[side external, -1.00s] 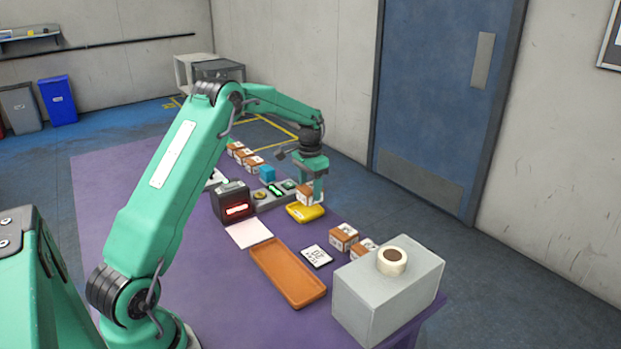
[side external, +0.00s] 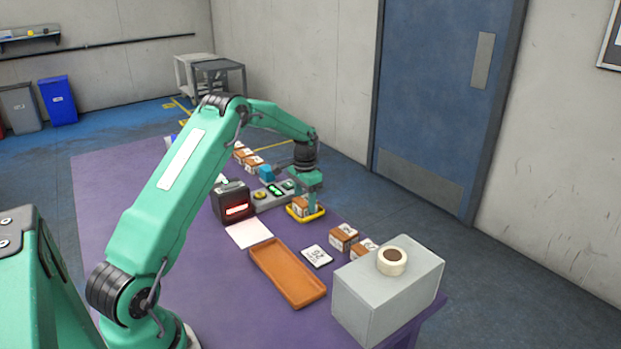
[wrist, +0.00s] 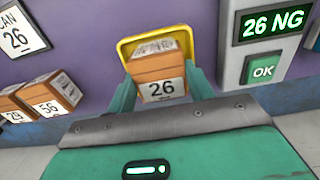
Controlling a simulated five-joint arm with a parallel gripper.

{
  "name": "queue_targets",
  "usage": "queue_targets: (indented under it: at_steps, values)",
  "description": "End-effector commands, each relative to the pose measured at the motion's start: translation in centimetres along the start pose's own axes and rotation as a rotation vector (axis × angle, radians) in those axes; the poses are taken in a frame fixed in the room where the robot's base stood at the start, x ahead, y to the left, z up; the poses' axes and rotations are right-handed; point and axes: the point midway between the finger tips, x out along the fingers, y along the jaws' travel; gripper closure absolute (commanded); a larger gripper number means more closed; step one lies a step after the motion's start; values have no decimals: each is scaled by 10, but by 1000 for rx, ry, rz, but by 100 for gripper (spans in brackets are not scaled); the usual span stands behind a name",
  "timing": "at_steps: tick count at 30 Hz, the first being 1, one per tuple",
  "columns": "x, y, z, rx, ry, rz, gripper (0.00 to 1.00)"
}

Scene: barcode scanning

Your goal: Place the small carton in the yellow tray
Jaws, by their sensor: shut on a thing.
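The small carton (wrist: 160,70) is brown with a white label reading 26, and it sits between my gripper's two green fingers in the wrist view. My gripper (wrist: 161,88) is shut on it. The yellow tray (wrist: 127,46) shows its rim behind and beside the carton. In the side view the carton (side external: 299,204) is low within the outline of the yellow tray (side external: 307,218), with my gripper (side external: 307,206) pointing down over it. I cannot tell whether the carton touches the tray floor.
A green display (wrist: 270,24) reads 26 NG above an OK button (wrist: 263,70). A white card (side external: 316,256) shows 26. Other cartons (side external: 343,237) stand nearby. An orange-brown tray (side external: 288,272), a scanner box with a red light (side external: 233,203) and a grey box (side external: 387,295) are on the purple table.

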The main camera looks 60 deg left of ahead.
Motion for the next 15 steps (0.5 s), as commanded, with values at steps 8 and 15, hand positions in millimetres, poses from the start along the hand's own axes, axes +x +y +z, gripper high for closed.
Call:
queue_targets:
  at_steps: [8, 15]
  values:
    - [0, 0, 0, 0, 1, -1, 74]
    - [3, 0, 0, 0, 1, -1, 26]
